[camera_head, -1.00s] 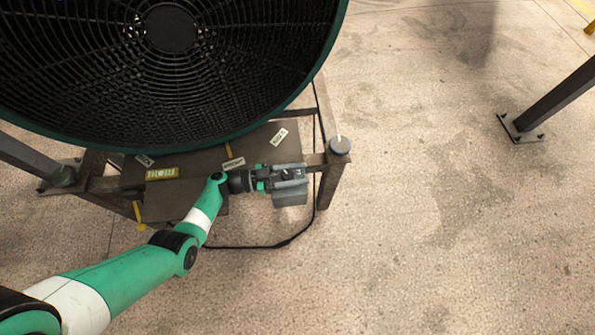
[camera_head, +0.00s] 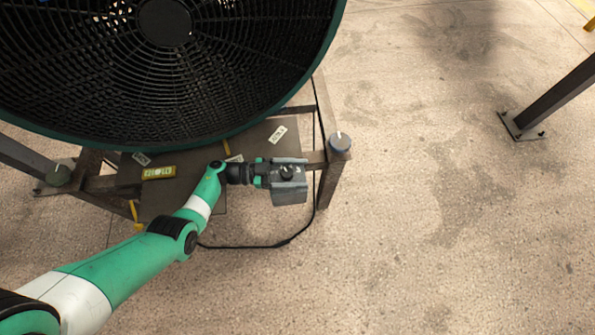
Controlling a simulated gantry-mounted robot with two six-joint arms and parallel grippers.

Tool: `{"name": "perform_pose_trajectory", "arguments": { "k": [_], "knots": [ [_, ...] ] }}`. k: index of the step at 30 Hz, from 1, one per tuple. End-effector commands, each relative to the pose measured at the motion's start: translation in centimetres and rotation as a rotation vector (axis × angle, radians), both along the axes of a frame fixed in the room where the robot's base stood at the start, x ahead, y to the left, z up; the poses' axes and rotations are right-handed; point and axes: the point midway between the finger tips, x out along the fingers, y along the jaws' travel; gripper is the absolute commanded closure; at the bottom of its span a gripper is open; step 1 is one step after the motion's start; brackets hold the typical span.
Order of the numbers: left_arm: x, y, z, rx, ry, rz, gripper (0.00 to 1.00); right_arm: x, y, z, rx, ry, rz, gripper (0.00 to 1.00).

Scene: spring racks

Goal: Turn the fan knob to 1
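The large dark-green fan (camera_head: 165,22) with a black grille fills the upper left of the head view. A round grey-blue knob (camera_head: 340,143) with a white pointer mark sits at the right front corner of its metal stand. The pointer points roughly up in the picture; no numbers on it can be read. My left gripper (camera_head: 303,180) is just left of and below the knob, apart from it. Its grey body hides the fingertips, so I cannot see whether it is open or shut. My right gripper is not in view.
The brown metal stand (camera_head: 329,184) carries labels, including a yellow one (camera_head: 158,173). A black cable (camera_head: 245,247) loops below my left forearm. A dark post (camera_head: 555,98) stands at the right. The concrete floor between is clear.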

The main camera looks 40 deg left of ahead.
Motion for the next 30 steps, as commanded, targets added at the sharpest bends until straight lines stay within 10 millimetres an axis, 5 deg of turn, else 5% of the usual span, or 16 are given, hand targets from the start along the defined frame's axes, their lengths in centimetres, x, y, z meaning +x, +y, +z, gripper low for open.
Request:
{"name": "perform_pose_trajectory", "arguments": {
  "k": [11, 16, 26, 30],
  "knots": [
    [0.0, 0.0, 1.0, -0.001, -0.001, 0.0, 0.24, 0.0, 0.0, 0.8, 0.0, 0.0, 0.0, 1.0],
    [-0.1, -0.1, 4.5, 0.0, -0.001, 0.0, 0.24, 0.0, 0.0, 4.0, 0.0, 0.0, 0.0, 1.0],
    [-4.8, -2.6, 10.7, -0.001, 0.0, 0.0, 0.24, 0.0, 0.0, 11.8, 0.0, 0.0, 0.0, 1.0],
    [-8.2, -4.3, 11.8, -0.004, 0.004, 0.002, 0.24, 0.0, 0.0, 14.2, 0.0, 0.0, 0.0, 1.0]
  ]
}}
